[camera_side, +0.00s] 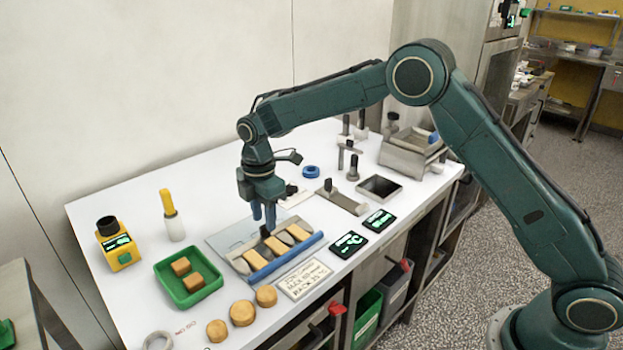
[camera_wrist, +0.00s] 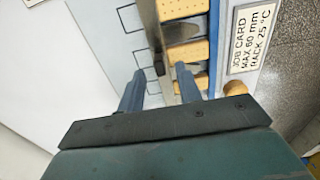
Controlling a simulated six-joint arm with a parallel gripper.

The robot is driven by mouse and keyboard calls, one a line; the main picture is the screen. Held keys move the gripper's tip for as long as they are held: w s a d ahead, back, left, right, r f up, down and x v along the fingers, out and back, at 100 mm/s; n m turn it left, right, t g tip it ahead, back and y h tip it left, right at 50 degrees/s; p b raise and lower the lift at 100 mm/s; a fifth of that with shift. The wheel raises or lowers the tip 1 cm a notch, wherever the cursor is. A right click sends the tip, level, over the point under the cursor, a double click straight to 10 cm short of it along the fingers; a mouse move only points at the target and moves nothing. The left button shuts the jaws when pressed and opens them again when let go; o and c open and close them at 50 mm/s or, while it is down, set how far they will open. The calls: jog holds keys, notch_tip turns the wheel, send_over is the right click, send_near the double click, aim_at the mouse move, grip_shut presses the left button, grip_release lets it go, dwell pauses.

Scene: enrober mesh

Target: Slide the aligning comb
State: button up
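The aligning comb seems to be the thin grey metal strip (camera_wrist: 148,25) running between my fingers in the wrist view. A small dark grip on it (camera_side: 265,231) shows just under my fingertips in the side view. My gripper (camera_side: 264,214) points down over the grey rack with a blue front bar (camera_side: 290,256). In the wrist view my gripper (camera_wrist: 160,70) has its fingers apart, one each side of the strip and dark grip, with a visible gap on the left. Several tan bars (camera_side: 298,232) lie on the rack beside the strip.
A job card (camera_side: 303,279) and two dark displays (camera_side: 349,244) lie in front and right of the rack. A green tray (camera_side: 188,277) with brown blocks, round biscuits (camera_side: 243,312) and a yellow device (camera_side: 118,244) stand left. Metal tools and a steel box (camera_side: 410,150) fill the back right.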

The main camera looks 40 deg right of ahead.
jog(key=shift+f, duration=1.15)
grip_shut()
